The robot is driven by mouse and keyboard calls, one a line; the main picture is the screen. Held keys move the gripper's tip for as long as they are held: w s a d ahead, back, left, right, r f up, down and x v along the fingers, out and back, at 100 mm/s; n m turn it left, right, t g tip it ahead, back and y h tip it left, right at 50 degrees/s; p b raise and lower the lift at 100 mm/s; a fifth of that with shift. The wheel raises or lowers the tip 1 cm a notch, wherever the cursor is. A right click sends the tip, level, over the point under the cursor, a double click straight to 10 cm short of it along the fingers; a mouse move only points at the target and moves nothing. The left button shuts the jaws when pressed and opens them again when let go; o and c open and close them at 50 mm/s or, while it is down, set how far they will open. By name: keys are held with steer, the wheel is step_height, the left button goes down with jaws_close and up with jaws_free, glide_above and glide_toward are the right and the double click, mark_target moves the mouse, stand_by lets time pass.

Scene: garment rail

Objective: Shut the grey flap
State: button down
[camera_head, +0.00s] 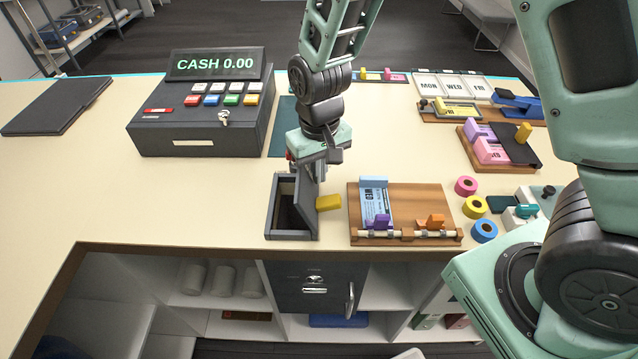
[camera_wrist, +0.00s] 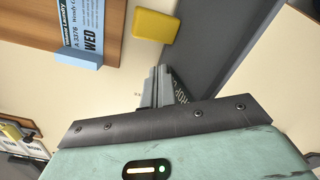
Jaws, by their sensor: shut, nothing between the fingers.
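The grey flap (camera_head: 307,188) stands upright, open, on the right side of a grey box (camera_head: 271,222) set in the counter near its front edge. The box's dark inside shows. My gripper (camera_head: 320,178) is shut and empty, pointing down at the flap's upper right side. In the wrist view the shut fingertips (camera_wrist: 156,72) are close to the grey flap (camera_wrist: 215,38), with part of some lettering visible beside them. I cannot tell whether they touch it. A yellow block (camera_head: 328,202) is right beside the flap, also seen in the wrist view (camera_wrist: 154,25); whether it is attached is unclear.
A cash register (camera_head: 195,120) stands behind left. A wooden board (camera_head: 400,205) with a blue ticket (camera_head: 374,196) lies to the right, and tape rolls (camera_head: 475,206) beyond it. The counter left of the box is clear.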

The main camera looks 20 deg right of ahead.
steer(key=shift+w+a, duration=0.25)
steer(key=shift+a, duration=0.25)
step_height(320, 180, up, 9)
steer(key=d+p, duration=0.1)
steer(key=p, duration=0.7)
steer(key=shift+s, duration=0.25)
stand_by(0.8)
steer(key=s+a+r+n+b, duration=0.1)
steer(key=s+r+n+b, duration=0.1)
steer(key=s, duration=0.8)
steer(key=s+a+r+n+b, duration=0.2)
steer(key=s+n+b, duration=0.2)
steer(key=s, duration=0.6)
steer(key=shift+a+r+y+b, duration=0.15)
steer(key=shift+a+y+b, duration=0.15)
steer(key=shift+b, duration=0.9)
